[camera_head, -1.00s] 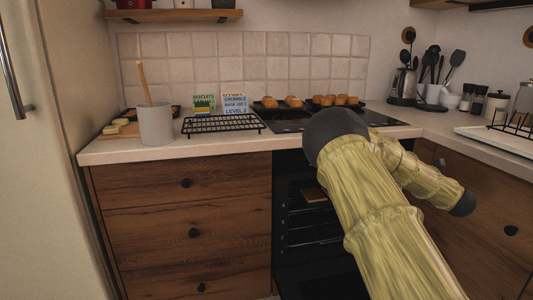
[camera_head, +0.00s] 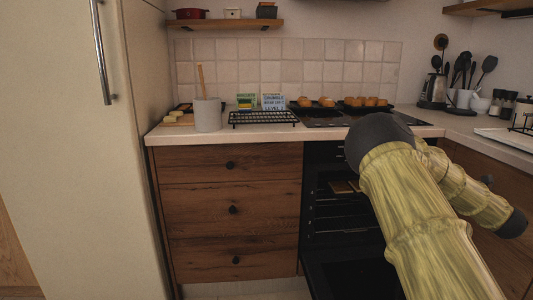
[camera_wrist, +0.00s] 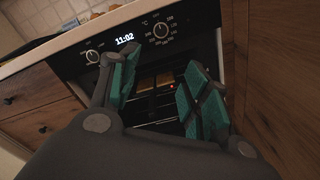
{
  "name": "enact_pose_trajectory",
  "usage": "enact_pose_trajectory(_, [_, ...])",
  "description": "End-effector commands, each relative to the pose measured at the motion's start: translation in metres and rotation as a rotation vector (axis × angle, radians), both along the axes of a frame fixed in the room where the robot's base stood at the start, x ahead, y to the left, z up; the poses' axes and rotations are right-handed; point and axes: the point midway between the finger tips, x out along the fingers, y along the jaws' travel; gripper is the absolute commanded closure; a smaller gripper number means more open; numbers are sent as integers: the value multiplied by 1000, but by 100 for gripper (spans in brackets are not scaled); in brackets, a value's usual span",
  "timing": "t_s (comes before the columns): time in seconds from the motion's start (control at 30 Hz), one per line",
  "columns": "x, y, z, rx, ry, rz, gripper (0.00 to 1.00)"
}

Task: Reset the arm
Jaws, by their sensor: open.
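My gripper (camera_wrist: 152,92) is open and empty in the wrist view, with its two green-padded fingers spread apart. It hangs in front of the oven (camera_wrist: 170,60), below the control panel with its clock and knobs. In the head view my arm reaches forward from the lower right and hides my gripper. The oven's door (camera_head: 350,275) is open downward. Flat brown pieces (camera_head: 343,187) lie on a rack inside; they also show between my fingers in the wrist view (camera_wrist: 155,81).
Wooden drawers (camera_head: 232,210) stand left of the oven, and a fridge (camera_head: 75,150) further left. The worktop holds a grey container (camera_head: 208,115), a black cooling rack (camera_head: 263,118), and trays of buns (camera_head: 365,101) on the hob. Cabinets (camera_wrist: 270,70) close in on the right.

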Motion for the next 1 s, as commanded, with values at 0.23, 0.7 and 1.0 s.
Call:
enact_pose_trajectory(0.23, [-13, -4, -48, 146, 48, -65, 52])
enact_pose_trajectory(0.7, [-74, 22, -219, 661, 219, -321, 52])
enact_pose_trajectory(1.0, [-161, 79, -358, 1102, 365, -612, 52])
